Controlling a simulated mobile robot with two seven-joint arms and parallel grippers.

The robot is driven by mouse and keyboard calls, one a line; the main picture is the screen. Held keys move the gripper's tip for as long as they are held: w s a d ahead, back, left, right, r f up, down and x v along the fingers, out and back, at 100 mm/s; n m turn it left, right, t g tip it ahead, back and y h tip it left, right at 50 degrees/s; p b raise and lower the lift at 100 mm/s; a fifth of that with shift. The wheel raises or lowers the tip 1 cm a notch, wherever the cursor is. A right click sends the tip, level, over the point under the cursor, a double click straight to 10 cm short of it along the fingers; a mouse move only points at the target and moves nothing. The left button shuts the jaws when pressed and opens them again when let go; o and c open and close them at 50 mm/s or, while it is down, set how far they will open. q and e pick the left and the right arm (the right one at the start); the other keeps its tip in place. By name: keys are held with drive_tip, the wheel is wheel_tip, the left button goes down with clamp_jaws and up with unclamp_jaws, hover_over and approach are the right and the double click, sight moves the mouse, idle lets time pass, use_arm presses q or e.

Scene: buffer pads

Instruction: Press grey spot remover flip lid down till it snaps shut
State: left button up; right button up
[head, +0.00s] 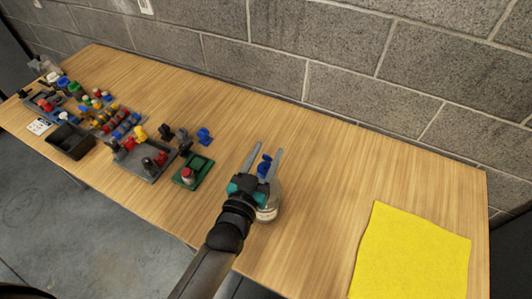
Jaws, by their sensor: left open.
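A clear-looking bottle (268,208) with a pale label stands on the wooden table, partly hidden behind my left gripper. I cannot tell whether it is the grey spot remover; no grey flip lid can be made out. My left gripper (266,151) is open, its two grey fingers apart and pointing toward the wall, overlapping the bottle's upper part in the picture. A small blue object (264,164) shows between the fingers; I cannot tell whether it touches them. My right gripper is not in view.
A yellow cloth (412,255) lies at the right. A green pad (194,172) with a red-topped item, a grey tray (145,167), a dark bin (70,141) and several small colored parts fill the left. A block wall (340,60) runs behind; the table between gripper and cloth is clear.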

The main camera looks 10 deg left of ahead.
use_arm(q)
clamp_jaws()
idle(0.4)
